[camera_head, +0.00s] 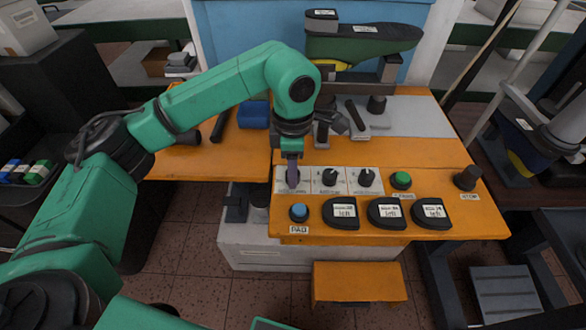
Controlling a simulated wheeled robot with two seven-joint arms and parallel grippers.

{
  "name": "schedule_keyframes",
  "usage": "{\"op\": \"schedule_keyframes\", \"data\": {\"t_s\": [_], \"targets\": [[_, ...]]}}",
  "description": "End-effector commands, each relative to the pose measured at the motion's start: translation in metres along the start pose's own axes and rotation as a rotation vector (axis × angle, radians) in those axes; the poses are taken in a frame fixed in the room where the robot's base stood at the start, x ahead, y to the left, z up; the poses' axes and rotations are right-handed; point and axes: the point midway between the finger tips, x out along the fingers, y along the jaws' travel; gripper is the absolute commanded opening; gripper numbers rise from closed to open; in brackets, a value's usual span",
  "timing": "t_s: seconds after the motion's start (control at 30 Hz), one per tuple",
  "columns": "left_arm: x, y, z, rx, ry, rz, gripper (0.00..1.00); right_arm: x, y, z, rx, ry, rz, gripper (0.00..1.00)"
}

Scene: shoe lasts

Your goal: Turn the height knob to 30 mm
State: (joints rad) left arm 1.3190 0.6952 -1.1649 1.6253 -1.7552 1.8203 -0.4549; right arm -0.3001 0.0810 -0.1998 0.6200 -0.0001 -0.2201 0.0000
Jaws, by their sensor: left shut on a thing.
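A pale panel (349,190) on the orange bench carries a row of dial knobs. A middle black knob (329,177) and a right black knob (365,177) show plainly. My left gripper (292,179) points straight down at the leftmost dial and is shut on its knob, which the fingers mostly hide. The printing on the dials is too small to read, so I cannot tell the setting or the names. My right gripper is not in view.
A green button (401,180), a blue button (299,212) marked PAD and a black stop knob (467,178) stand near the dials. Several black displays (387,214) line the front. A green shoe last (362,43) is mounted at the back.

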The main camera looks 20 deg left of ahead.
Motion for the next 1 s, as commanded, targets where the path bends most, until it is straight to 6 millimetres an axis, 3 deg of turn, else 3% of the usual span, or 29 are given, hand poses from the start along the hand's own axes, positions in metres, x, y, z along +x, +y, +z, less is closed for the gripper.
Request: {"op": "schedule_keyframes", "data": {"t_s": [0.07,0.1,0.17,0.2,0.5,0.67,0.93,1.0], "targets": [[-0.003,0.002,0.001,-0.003,-0.005,0.006,0.0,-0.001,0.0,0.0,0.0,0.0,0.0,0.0],[-0.003,0.002,0.001,-0.003,-0.005,0.006,0.45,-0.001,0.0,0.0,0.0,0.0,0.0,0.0],[-0.003,0.002,0.0,-0.003,-0.005,0.006,0.68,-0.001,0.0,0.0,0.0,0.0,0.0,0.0],[-0.003,0.001,0.0,-0.003,-0.005,0.005,0.71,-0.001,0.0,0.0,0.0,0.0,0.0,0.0],[-0.002,0.001,0.0,-0.002,-0.002,0.003,0.71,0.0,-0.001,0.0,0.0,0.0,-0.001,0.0],[-0.018,0.001,0.001,-0.002,-0.003,0.004,0.71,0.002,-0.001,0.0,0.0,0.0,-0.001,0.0],[-0.092,0.001,0.001,-0.002,-0.005,0.007,0.71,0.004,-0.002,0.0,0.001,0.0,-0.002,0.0],[-0.116,0.001,0.0,-0.003,-0.003,0.008,0.71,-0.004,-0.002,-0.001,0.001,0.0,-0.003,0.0]]}}
